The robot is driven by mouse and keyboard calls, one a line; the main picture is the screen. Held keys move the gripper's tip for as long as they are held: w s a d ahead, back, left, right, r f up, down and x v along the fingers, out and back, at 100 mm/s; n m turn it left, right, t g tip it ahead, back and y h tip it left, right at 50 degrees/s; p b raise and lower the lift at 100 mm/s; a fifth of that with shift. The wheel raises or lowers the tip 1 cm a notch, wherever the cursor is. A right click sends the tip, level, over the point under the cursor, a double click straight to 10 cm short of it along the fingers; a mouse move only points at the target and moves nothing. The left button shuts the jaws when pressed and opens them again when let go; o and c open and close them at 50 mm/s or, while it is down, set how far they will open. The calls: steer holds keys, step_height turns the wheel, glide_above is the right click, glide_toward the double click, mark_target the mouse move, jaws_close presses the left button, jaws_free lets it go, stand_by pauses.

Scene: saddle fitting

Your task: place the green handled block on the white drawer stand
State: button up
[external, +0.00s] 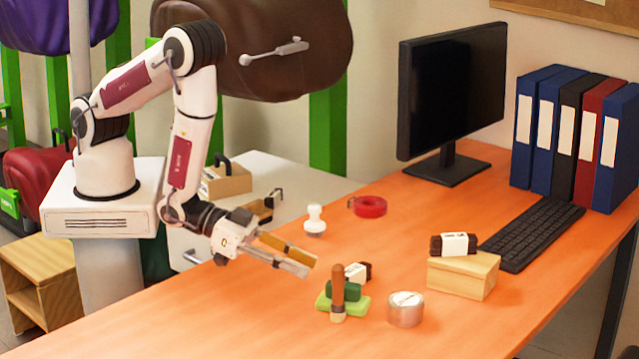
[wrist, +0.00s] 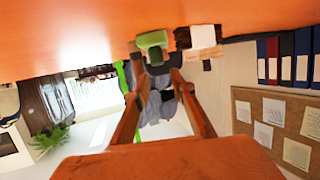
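The green handled block (external: 325,303) sits on the orange desk, light green below with a dark green grip on top. A brown upright handle stands in front and hides part of it. A green block also shows at the top of the wrist view (wrist: 152,39). My gripper (external: 311,267) is above the desk, up and left of the block and apart from it. Its fingers (wrist: 157,82) are spread with nothing held between them. The white drawer stand (external: 290,172) is behind the desk near my base, with a drawer handle on its front.
Wooden pieces (external: 228,180) are on the stand's top, with bare space to their right. Near the block are a tape roll (external: 405,310), a dark brush-like item (external: 358,272) and a wooden box (external: 463,275). A white stamp (external: 314,220) and red tape (external: 370,207) stand farther back.

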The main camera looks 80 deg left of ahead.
steer(key=shift+w+a+r, duration=0.15)
steer(key=shift+w+r, duration=0.15)
steer(key=w+a+r+n+g+y, duration=0.2)
steer(key=a+r+n+g+y, duration=0.15)
steer(key=a+r, duration=1.15)
steer(key=s+a+r+g, duration=0.1)
steer(key=s+a+r, duration=0.3)
steer(key=s, duration=0.3)
steer(key=s+a+r+g+y, duration=0.1)
steer(key=s+a+r, duration=0.3)
steer(key=s, duration=0.4)
steer(key=s+a+r+g+y, duration=0.1)
steer(key=s+a+r+g, duration=0.1)
steer(key=s+a+r, duration=0.2)
steer(key=s+a+n, duration=0.1)
steer(key=s+a, duration=0.1)
steer(key=s, duration=0.2)
steer(key=shift+c, duration=0.4)
